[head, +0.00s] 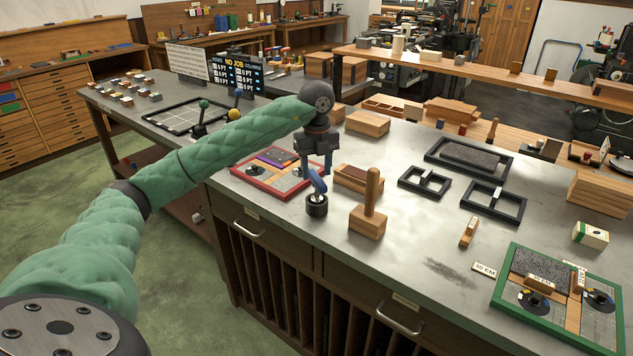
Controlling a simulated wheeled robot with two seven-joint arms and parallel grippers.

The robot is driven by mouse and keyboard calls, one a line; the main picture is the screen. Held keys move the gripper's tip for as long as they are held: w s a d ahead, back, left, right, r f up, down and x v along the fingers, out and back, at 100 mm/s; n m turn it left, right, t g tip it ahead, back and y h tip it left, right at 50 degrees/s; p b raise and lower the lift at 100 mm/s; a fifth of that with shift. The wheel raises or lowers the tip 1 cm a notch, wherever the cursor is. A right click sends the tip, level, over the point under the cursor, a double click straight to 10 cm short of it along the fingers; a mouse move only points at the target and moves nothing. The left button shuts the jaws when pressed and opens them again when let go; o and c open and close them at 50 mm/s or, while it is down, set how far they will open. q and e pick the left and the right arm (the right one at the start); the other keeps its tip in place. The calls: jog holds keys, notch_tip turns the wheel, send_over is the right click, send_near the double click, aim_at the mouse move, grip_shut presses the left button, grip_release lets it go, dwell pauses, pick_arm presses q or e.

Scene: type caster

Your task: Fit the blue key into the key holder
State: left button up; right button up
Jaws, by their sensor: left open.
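My left gripper (314,172) points down over the table's front part, with its jaws open. The blue key (319,183) is just below and between the fingers, slightly tilted. Its lower end meets the top of a small black round holder (316,206), which looks like the key holder and stands near the table's front edge. The fingers partly hide the key's upper part. I cannot tell how deep the key sits in the holder. My right gripper is out of view.
A wooden block with an upright handle (369,222) stands close right of the holder. A red-framed tray (262,187) lies to the left, and a wooden box (358,180) behind. A green-framed tray (507,303) is at the right. The metal tabletop (420,240) between is mostly clear.

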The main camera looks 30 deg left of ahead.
pick_arm(q)
jog(key=shift+r, duration=1.55)
